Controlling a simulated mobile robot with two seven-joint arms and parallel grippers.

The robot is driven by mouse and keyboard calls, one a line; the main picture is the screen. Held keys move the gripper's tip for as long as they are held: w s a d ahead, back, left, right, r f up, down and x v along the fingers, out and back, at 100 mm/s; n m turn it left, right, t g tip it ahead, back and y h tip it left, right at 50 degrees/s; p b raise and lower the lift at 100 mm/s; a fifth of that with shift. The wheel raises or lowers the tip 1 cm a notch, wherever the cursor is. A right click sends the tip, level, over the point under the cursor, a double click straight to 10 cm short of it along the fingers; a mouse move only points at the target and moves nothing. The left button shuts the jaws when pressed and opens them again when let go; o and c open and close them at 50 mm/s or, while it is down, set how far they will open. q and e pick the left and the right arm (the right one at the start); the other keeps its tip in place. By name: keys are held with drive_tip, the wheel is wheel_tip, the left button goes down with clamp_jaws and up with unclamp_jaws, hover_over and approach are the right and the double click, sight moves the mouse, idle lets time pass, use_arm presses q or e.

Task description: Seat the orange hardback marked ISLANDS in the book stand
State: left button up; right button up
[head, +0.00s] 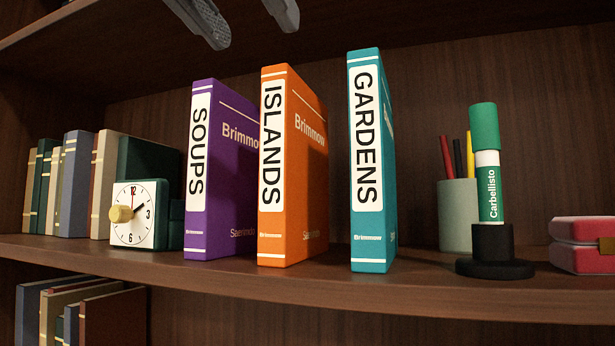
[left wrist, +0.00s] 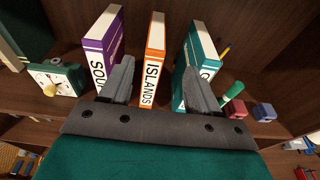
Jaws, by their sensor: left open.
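The orange hardback marked ISLANDS (head: 293,220) stands upright on the wooden shelf, spine facing out, between the purple SOUPS book (head: 215,225) and the teal GARDENS book (head: 373,230). A wider gap separates it from GARDENS than from SOUPS. My left gripper (head: 246,22) hangs open and empty above and in front of the books at the top of the head view. In the left wrist view, its fingers (left wrist: 158,82) straddle the line of the ISLANDS spine (left wrist: 153,70), apart from it. I cannot make out a book stand. My right gripper is not in view.
A green marker (head: 487,195) stands in a black round holder (head: 494,252), with a pencil cup (head: 457,215) behind it. A red box (head: 582,245) lies at far right. A clock (head: 140,215) and several books (head: 75,185) are at left. An upper shelf (head: 110,35) overhangs.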

sight(280, 67)
use_arm(q)
drive_tip(key=x, duration=0.7)
drive_tip(key=shift+r, duration=0.15)
drive_tip(key=x, duration=0.3)
drive_tip(key=f+x, duration=0.1)
drive_tip(key=x, duration=0.1)
drive_tip(key=shift+w+a+f, duration=0.1)
drive_tip(key=shift+w+a, duration=0.05)
drive_tip(key=shift+w, duration=0.15)
clamp_jaws()
drive_tip(key=shift+s, duration=0.1)
